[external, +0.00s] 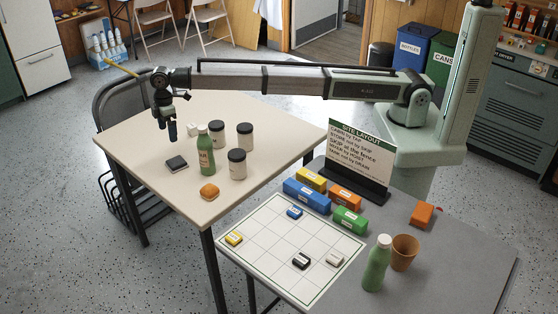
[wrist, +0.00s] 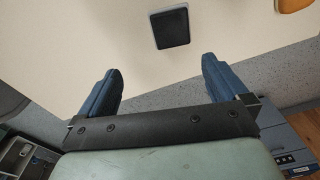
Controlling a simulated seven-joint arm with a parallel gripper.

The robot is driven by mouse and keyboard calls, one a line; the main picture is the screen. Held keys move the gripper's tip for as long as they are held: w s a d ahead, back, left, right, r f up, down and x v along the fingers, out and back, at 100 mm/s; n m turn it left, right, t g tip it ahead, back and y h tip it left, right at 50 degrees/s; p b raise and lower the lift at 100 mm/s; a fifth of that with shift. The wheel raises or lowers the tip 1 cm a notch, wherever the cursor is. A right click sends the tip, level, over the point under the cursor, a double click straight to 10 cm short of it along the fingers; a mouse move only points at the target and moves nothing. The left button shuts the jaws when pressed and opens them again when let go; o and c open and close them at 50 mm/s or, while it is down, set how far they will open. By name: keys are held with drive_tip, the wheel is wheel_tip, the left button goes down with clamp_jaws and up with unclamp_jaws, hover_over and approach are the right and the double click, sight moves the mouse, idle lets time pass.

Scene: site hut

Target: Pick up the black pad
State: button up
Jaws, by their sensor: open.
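The black pad (external: 177,164) lies flat on the cream table, near its left part. It also shows in the wrist view (wrist: 170,28), at the top and ahead of the fingers. My gripper (external: 172,132) hangs above the table with its blue fingers pointing down, a little above the pad and to its far side. In the wrist view my gripper (wrist: 162,82) is open, with nothing between its two fingers. It does not touch the pad.
The cream table's (external: 125,150) left part is clear. A grey table with a white grid board (external: 270,232) and coloured blocks is at the front right.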

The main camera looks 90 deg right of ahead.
drive_tip(key=a, duration=0.3)
hover_over(176, 161)
drive_tip(key=shift+g+h, duration=0.3)
drive_tip(key=f, duration=0.5)
drive_tip(key=a+f, duration=0.1)
drive_tip(key=f, duration=0.1)
drive_tip(key=shift+w+f, duration=0.1)
drive_tip(key=shift+f, duration=0.15)
drive_tip(key=shift+d+f, duration=0.2)
drive_tip(key=shift+f, duration=1.15)
drive_tip(key=shift+d+f, duration=0.2)
drive_tip(key=shift+f, duration=1.1)
drive_tip(key=shift+c, duration=0.4)
drive_tip(key=c, duration=0.9)
drive_tip(key=shift+c, duration=0.2)
